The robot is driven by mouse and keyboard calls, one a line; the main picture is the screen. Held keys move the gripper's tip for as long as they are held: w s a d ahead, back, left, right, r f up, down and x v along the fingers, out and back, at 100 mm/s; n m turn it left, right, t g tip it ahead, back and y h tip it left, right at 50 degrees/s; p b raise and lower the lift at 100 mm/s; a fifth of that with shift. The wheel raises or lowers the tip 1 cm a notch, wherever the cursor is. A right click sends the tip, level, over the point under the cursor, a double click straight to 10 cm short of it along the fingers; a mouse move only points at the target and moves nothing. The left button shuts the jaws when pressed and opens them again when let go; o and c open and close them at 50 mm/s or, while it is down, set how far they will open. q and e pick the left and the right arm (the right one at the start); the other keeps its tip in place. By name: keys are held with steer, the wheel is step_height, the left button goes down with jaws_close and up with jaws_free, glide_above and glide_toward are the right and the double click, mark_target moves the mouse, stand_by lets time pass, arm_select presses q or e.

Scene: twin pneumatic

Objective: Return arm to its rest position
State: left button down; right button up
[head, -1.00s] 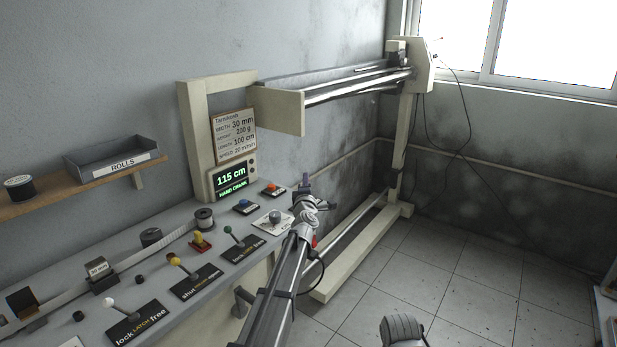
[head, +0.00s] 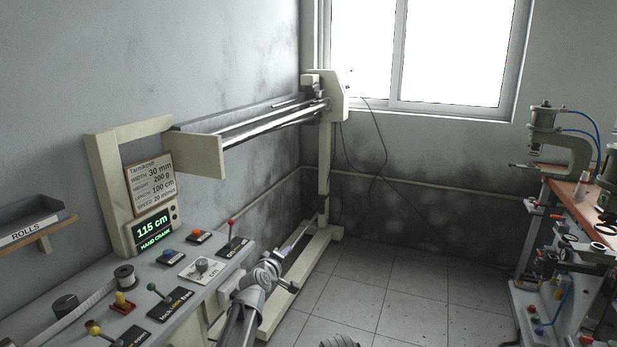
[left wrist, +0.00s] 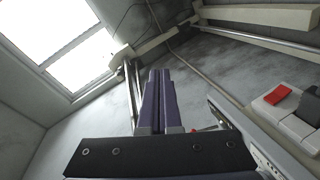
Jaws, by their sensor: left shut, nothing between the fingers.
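My left arm comes up from the bottom of the head view, and its left gripper (head: 269,258) is beyond the front right end of the control bench, low beside the pale machine frame. In the left wrist view its two purple fingers (left wrist: 157,100) lie together, shut with nothing between them. They point toward the room's corner, clear of the frame. My right gripper is not in view.
The bench carries levers, buttons and a display (head: 155,229) reading 115 cm. The machine frame (head: 324,180) with its horizontal rails stands behind the arm. A second workbench (head: 577,206) with presses stands at right. The tiled floor (head: 400,290) between is clear.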

arm_select(q)
steer(key=s+d+f+m+g+p, duration=0.1)
steer(key=s+d+f+m+g, duration=0.2)
steer(key=s, duration=0.4)
steer(key=s+d+f+m+g+p, duration=0.2)
steer(key=s+d+f+m+g, duration=0.15)
steer(key=s, duration=0.35)
steer(key=s+d+f+m+g+p, duration=0.1)
steer(key=s+d+f+m+g, duration=0.2)
steer(key=s, duration=0.5)
steer(key=s+a+m+g+y+p, duration=0.1)
steer(key=s+a+m+g+y, duration=0.1)
steer(key=s, duration=0.6)
steer(key=s+a+m+g+y+p, duration=0.1)
steer(key=s+a+m+g+y, duration=0.1)
steer(key=s, duration=0.7)
steer(key=shift+s+a+m+g+y, duration=0.35)
steer(key=shift+a+m+g, duration=0.25)
steer(key=shift+g, duration=0.25)
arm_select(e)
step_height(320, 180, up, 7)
